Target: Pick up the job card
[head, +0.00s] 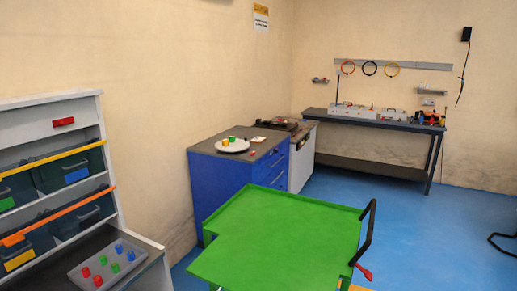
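A small pale card (258,139), which may be the job card, lies flat on the dark top of the blue cabinet (222,186) against the left wall. It is too small to read. It lies just right of a round white plate (232,146) with small yellow and green pieces on it. A yellow-topped notice (261,16) hangs high on the wall above. Neither of my grippers is in view.
A green-topped cart (280,240) with a black handle stands close in front, before the cabinet. A shelf rack with bins (72,174) and a grey tray (108,262) is at left. A dark workbench (375,122) stands at the back. Blue floor (420,225) is open at right.

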